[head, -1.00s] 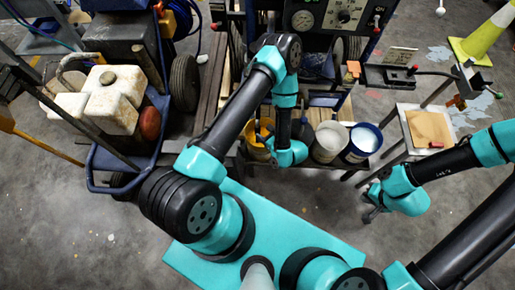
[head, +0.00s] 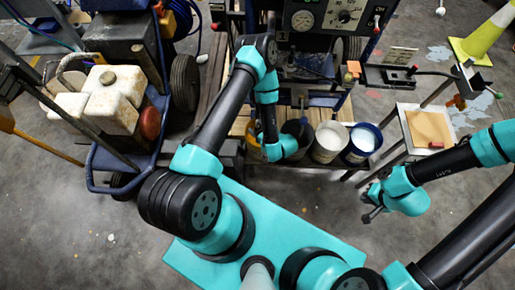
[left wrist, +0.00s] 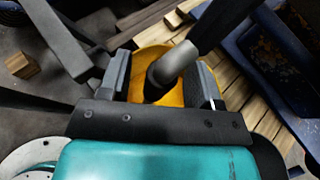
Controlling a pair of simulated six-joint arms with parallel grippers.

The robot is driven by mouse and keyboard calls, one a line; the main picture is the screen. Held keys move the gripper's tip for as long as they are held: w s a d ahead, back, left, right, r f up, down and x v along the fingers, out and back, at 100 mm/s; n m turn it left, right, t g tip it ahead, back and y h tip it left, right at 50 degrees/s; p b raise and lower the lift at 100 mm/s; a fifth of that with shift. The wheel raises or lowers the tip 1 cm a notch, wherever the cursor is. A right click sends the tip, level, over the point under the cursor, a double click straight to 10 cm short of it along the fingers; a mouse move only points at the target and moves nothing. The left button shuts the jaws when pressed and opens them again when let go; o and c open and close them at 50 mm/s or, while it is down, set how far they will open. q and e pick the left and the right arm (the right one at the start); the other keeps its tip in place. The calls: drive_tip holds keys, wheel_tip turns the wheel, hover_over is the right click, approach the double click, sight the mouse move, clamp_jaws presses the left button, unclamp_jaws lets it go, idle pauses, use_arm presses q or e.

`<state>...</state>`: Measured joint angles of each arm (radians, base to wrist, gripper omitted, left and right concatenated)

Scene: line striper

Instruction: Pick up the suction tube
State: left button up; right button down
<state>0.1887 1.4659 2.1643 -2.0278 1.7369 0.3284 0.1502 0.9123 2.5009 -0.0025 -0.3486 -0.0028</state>
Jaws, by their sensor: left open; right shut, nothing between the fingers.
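In the head view my left wrist covers most of the yellow bucket (head: 253,143) and hides the tube. My right gripper (head: 369,212) is shut and empty, hanging low over the floor at the right.
A white bucket (head: 331,138) and a blue bucket (head: 363,141) stand right of my left wrist. A small table with a tan board (head: 428,128) is farther right. A cart with a stained white tank (head: 110,98) stands at the left. The floor in front is mostly clear.

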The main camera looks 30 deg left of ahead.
use_arm(q)
drive_tip(key=shift+a+f, duration=0.1)
drive_tip(key=shift+a, duration=0.1)
drive_tip(key=shift+c, duration=0.3)
clamp_jaws()
idle(0.4)
